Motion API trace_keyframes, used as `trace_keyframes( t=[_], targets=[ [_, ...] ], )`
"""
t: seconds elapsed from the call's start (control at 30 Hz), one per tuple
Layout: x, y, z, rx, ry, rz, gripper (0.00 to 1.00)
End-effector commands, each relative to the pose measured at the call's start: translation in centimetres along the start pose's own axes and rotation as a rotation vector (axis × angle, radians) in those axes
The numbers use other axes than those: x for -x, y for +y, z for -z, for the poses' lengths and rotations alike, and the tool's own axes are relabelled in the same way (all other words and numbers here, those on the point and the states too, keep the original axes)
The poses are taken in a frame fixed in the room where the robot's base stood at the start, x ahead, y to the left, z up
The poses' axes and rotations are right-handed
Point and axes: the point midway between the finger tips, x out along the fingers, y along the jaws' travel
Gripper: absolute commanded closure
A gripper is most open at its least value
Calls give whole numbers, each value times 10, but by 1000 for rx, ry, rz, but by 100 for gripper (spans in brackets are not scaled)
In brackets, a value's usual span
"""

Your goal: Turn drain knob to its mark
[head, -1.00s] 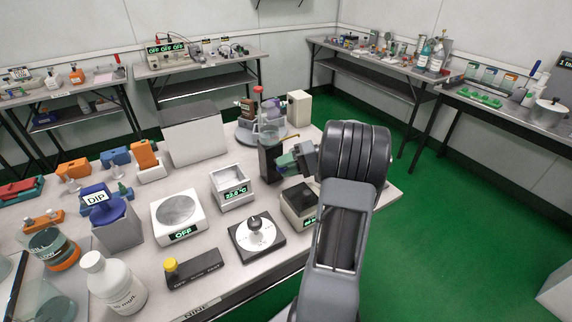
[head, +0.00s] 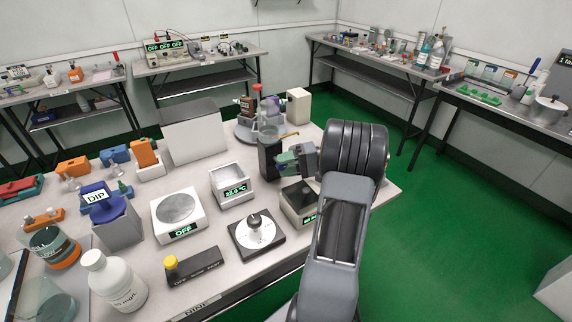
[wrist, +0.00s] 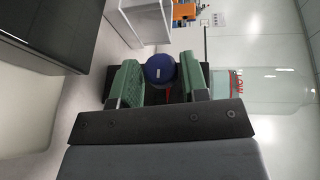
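A round dark blue knob (wrist: 160,68) with a small white mark on its face shows in the wrist view, and I take it for the drain knob. A red line shows just below it. My gripper (head: 287,161) is at the far right part of the bench in the head view, beside a dark cylinder (head: 268,158). In the wrist view its two green fingers (wrist: 162,80) stand apart on either side of the knob. I cannot tell whether they touch it. The knob is not clearly visible in the head view.
A clear bottle with red lettering (wrist: 270,85) lies right of the fingers in the wrist view. A grey box with a green display (head: 298,205) stands below my gripper. A dial with a white disc (head: 257,231) and a scale (head: 178,212) stand nearer. Green floor is free at right.

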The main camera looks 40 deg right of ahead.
Motion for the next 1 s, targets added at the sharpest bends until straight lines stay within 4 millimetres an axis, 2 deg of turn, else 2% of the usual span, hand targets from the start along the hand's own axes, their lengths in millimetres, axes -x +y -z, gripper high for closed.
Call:
trace_keyframes(
  t=[0.03, 0.17, 0.4, 0.53, 0.67, 1.0],
  targets=[
    [0, 0, 0, 1, 1, 0, 54],
    [0, 0, 0, 2, 1, 0, 42],
    [1, -1, 1, 3, 3, 0, 42],
    [10, -1, 1, 3, 4, 1, 42],
    [32, -1, 1, 3, 7, 0, 42],
    [100, -1, 1, 2, 5, 0, 42]
  ],
)
